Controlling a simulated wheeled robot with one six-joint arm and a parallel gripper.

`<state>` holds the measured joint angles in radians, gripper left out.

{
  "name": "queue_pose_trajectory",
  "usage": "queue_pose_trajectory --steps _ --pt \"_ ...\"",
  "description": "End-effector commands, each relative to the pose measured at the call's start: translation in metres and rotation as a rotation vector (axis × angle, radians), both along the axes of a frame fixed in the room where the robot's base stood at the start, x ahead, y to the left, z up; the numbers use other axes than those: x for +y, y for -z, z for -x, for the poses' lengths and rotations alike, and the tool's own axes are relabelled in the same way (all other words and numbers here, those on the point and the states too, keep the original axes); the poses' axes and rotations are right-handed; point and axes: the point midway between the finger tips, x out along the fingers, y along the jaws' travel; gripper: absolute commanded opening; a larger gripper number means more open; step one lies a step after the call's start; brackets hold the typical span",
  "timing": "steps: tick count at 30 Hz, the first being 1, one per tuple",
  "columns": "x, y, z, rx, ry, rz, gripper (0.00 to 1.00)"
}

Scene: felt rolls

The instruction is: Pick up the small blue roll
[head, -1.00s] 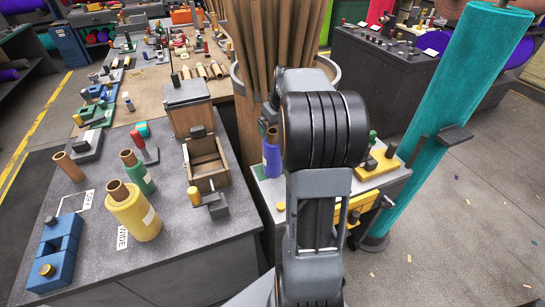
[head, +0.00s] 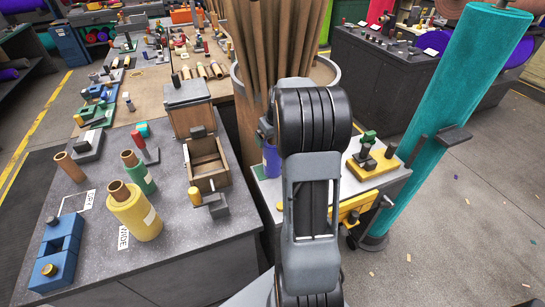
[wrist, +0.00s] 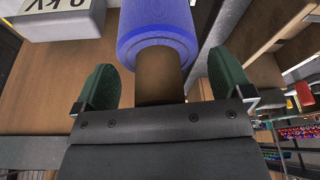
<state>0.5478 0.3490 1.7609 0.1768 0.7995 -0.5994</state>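The small blue roll (head: 271,160) stands on the small side table at the centre, partly hidden behind my arm in the head view. In the wrist view the blue roll (wrist: 158,32) shows at the top, with its brown core (wrist: 159,78) sticking out toward my palm. My gripper (wrist: 160,68) is open, with one green finger on each side of the core and a gap on both sides. The fingers do not touch the roll. My gripper is hidden by my arm in the head view.
A yellow clamp tool with a green knob (head: 370,162) sits right of the roll on the same table. A bin of brown tubes (head: 272,50) stands behind. A tall teal roll (head: 460,90) is at right. The left bench holds a yellow roll (head: 135,215) and a green roll (head: 141,177).

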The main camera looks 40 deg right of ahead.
Motion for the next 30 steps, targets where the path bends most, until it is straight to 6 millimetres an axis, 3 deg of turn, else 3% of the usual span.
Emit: queue_pose_trajectory --steps 2,16,25,30 --pt "0.0 0.0 0.0 0.0 0.0 0.0 0.89" --pt "0.0 0.0 0.0 0.0 0.0 0.0 0.45" --pt "0.0 -0.003 0.0 -0.002 0.0 0.001 0.45" --pt "-0.001 -0.017 -0.001 -0.004 0.001 0.002 0.45"
